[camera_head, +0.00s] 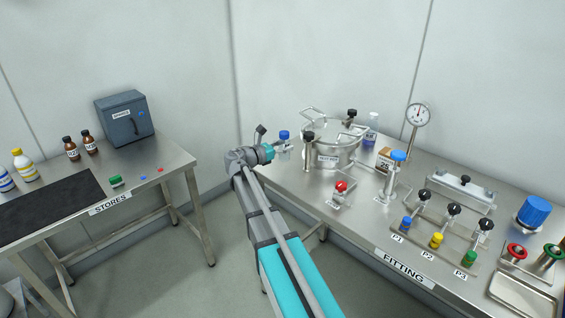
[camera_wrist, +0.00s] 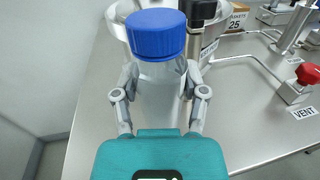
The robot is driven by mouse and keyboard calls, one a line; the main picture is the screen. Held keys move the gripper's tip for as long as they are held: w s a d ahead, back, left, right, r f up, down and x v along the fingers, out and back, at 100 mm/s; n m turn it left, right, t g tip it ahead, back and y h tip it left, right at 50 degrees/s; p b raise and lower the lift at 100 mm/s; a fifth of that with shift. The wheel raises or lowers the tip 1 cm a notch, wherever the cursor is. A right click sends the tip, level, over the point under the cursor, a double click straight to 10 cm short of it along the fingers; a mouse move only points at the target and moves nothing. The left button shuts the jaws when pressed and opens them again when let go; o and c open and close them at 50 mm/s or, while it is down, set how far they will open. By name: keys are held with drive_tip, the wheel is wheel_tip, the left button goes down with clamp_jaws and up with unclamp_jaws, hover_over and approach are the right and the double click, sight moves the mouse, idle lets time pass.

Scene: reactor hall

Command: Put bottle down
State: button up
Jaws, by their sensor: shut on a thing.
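My gripper (camera_wrist: 158,95) is shut on a bottle (camera_wrist: 160,105) with a clear, pale body and a wide blue cap. The fingers close on both sides of its body, below the cap. The bottle looks upright. In the head view the blue cap (camera_head: 284,134) shows just above my gripper (camera_head: 284,150), at the left end of the fitting bench (camera_head: 310,200). The bottle's base is hidden in the wrist view, so I cannot tell whether it touches the bench top.
A steel vessel (camera_head: 335,152) stands just right of the bottle. A red-knobbed vent valve (camera_head: 341,188) is nearer the front. Another bottle (camera_head: 371,132) stands behind the vessel. Bare bench lies in front of the vessel. The stores bench (camera_head: 150,180) is apart at left.

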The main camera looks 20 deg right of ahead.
sight(282, 155)
drive_tip(key=shift+w+d+f, duration=0.1)
drive_tip(key=shift+w+f, duration=0.35)
drive_tip(key=shift+f, duration=0.1)
drive_tip(key=shift+w+f+b, duration=0.55)
drive_tip(key=shift+f+b, duration=0.15)
drive_tip(key=shift+b, duration=0.25)
drive_tip(key=shift+s+f+b, duration=0.15)
drive_tip(key=shift+f+b, duration=1.15)
drive_tip(key=shift+f, duration=0.2)
drive_tip(key=o, duration=0.9)
drive_tip(key=shift+o, duration=0.2)
drive_tip(key=shift+r, duration=0.25)
drive_tip(key=s+a, duration=0.1)
drive_tip(key=a, duration=1)
drive_tip(key=shift+s+a, duration=0.4)
drive_tip(key=shift+f, duration=0.1)
